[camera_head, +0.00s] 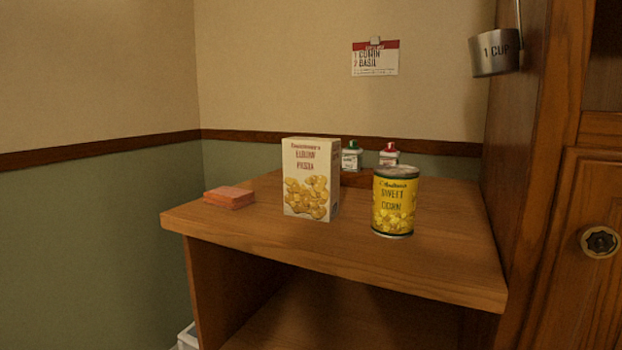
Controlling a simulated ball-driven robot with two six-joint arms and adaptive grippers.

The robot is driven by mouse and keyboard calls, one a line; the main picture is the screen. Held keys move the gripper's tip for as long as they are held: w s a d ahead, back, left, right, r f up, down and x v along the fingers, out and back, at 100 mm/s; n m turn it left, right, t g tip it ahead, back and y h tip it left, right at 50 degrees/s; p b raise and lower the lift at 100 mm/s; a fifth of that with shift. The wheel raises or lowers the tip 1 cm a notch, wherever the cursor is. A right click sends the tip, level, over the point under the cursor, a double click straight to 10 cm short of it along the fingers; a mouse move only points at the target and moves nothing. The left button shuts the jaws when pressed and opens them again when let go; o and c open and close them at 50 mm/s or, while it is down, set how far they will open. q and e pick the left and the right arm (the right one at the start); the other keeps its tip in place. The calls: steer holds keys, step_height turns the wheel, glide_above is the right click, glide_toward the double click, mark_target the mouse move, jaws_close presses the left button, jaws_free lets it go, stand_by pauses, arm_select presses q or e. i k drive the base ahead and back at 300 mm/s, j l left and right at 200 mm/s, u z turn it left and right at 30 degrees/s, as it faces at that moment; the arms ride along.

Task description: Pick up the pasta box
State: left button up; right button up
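The pasta box (311,180) is a cream carton with red lettering and a picture of yellow pasta on its front. It stands upright on the wooden counter (440,262), a little left of the counter's middle and back from the front edge. Its front and a narrow right side show. Nothing covers it. Neither of my grippers is in the head view.
A yellow sweet corn can (394,203) stands right of the box, with a gap between. A reddish sponge-like block (229,198) lies to the left. Two small jars (351,157) (389,155) stand behind. A cabinet (585,215) borders the right; a metal cup (495,53) hangs there.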

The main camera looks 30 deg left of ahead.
mark_target(311, 166)
steer(key=i+j+z, duration=0.1)
steer(key=j, duration=0.2)
steer(key=i+j+z, duration=0.1)
steer(key=i+j, duration=0.2)
steer(key=j, duration=0.35)
steer(key=i+j+z, duration=0.15)
steer(key=j, duration=0.2)
steer(key=i+j+z, duration=0.1)
steer(key=j, duration=0.2)
